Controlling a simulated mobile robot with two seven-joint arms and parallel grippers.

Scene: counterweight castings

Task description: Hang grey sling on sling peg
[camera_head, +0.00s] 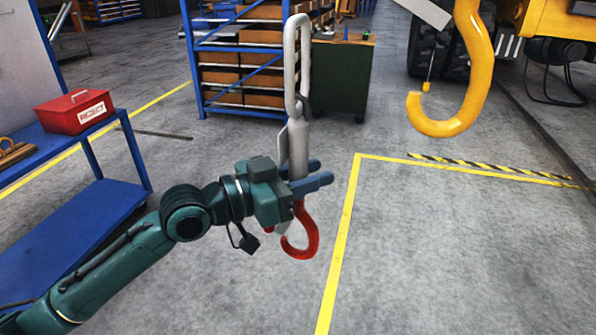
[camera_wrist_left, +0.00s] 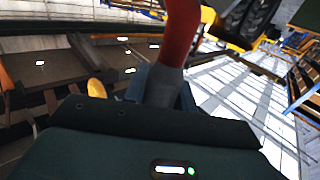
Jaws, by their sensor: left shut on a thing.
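The grey sling (camera_head: 298,140) is upright in the head view, with a long link loop at its top and a red hook (camera_head: 313,240) at its lower end. My left gripper (camera_head: 316,175) is shut around the sling's grey lower body, just above the red hook, and holds it clear of the floor. In the left wrist view the grey body (camera_wrist_left: 163,86) runs between the fingers and the red part (camera_wrist_left: 182,30) rises beyond. I cannot pick out a sling peg in either view. My right gripper is not in view.
A large yellow hook (camera_head: 478,75) hangs at the upper right, apart from the sling. A blue cart (camera_head: 75,222) with a red reject box (camera_head: 75,110) stands at the left. Blue shelving (camera_head: 198,75) and a green cabinet (camera_head: 340,82) stand behind. Floor at centre right is clear.

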